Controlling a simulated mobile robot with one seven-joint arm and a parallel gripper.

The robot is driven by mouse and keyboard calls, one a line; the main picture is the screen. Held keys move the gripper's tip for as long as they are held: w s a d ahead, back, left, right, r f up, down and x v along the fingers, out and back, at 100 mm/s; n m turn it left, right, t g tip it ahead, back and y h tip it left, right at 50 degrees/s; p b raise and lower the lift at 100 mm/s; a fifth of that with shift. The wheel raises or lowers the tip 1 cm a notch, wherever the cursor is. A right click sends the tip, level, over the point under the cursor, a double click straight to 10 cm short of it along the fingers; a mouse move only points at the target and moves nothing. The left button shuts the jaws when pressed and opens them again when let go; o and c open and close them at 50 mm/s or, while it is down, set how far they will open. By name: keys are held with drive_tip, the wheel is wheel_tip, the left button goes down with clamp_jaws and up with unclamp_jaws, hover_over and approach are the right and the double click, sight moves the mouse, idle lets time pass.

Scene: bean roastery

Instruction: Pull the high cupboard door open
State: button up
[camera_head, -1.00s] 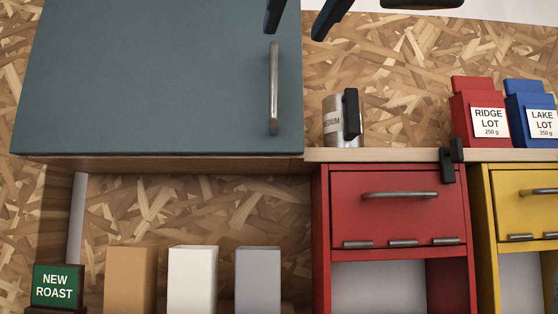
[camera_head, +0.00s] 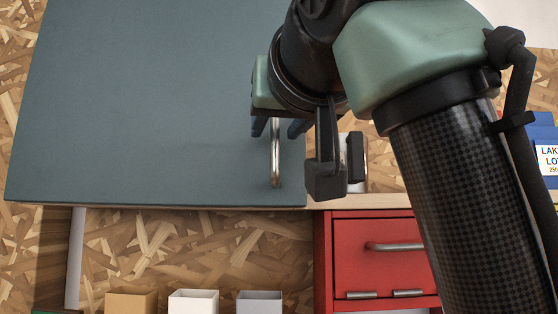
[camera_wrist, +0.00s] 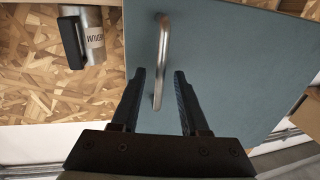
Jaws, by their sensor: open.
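The high cupboard door (camera_head: 150,110) is a blue-grey panel that fills the upper left of the head view and looks shut. Its upright metal bar handle (camera_head: 275,165) is near the door's right edge. In the wrist view the door (camera_wrist: 225,60) fills the middle and right, with the handle (camera_wrist: 162,55) in front of it. My gripper (camera_head: 280,128) is at the upper part of the handle. In the wrist view my open gripper (camera_wrist: 167,75) has one finger on each side of the handle, apart from it. My arm hides part of the shelf to the right.
A metal tin with a black handle (camera_wrist: 88,38) stands on the shelf beside the door. Below are a red drawer unit (camera_head: 378,262) and several boxes, including a white one (camera_head: 193,302). A blue bag (camera_head: 543,135) stands at the far right.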

drive_tip(key=shift+w, duration=0.25)
clamp_jaws()
idle(1.4)
